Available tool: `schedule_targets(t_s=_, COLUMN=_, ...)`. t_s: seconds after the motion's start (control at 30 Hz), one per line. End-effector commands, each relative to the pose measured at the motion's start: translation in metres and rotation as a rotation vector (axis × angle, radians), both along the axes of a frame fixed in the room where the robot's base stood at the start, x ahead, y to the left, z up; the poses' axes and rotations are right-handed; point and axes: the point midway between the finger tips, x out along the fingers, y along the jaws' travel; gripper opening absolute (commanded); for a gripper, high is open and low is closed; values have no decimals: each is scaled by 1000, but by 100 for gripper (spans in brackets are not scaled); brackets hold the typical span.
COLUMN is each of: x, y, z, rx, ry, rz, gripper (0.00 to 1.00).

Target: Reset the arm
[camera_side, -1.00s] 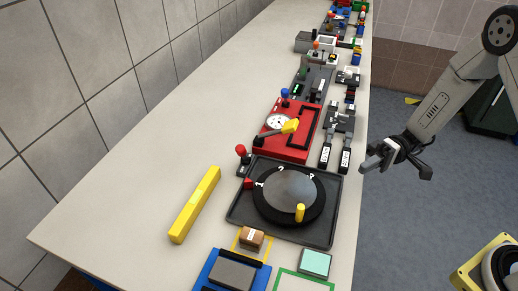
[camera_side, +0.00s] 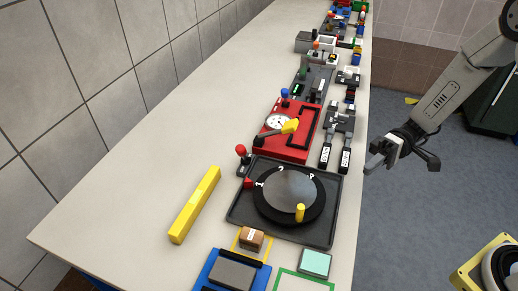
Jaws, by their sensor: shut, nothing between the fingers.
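My gripper (camera_side: 372,166) hangs at the right, beyond the table's right edge and over the grey floor. It is shut and empty, with its fingers pointing left and down. It is apart from everything on the table. My arm reaches in from the upper right.
The long pale table (camera_side: 130,214) carries a black tray with a round dial (camera_side: 290,195), a red box with a yellow-handled lever (camera_side: 287,129), a yellow bar (camera_side: 195,205), black-handled levers (camera_side: 335,155) and a brown box (camera_side: 251,239). A tiled wall stands left. The floor (camera_side: 405,230) below my gripper is clear.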

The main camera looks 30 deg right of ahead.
Motion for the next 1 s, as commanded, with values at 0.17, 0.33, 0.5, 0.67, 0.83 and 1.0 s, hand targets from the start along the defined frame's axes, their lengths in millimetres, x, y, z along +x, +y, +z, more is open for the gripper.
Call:
schedule_targets(t_s=0.17, x=-26, y=6, z=-7, rx=-256, ry=77, rz=96, gripper=0)
schedule_targets(t_s=0.33, x=-51, y=0, z=-16, rx=-568, ry=117, rz=152, gripper=0)
schedule_targets(t_s=0.5, x=-65, y=-15, z=-22, rx=-868, ry=89, rz=142, gripper=0)
schedule_targets(t_s=0.67, x=-68, y=-32, z=-22, rx=-1113, ry=0, rz=74, gripper=0)
schedule_targets(t_s=0.83, x=-61, y=-45, z=-13, rx=-1303, ry=-149, rz=-47, gripper=0)
schedule_targets(t_s=1.0, x=-51, y=-50, z=-1, rx=-1393, ry=-297, rz=-167, gripper=0)
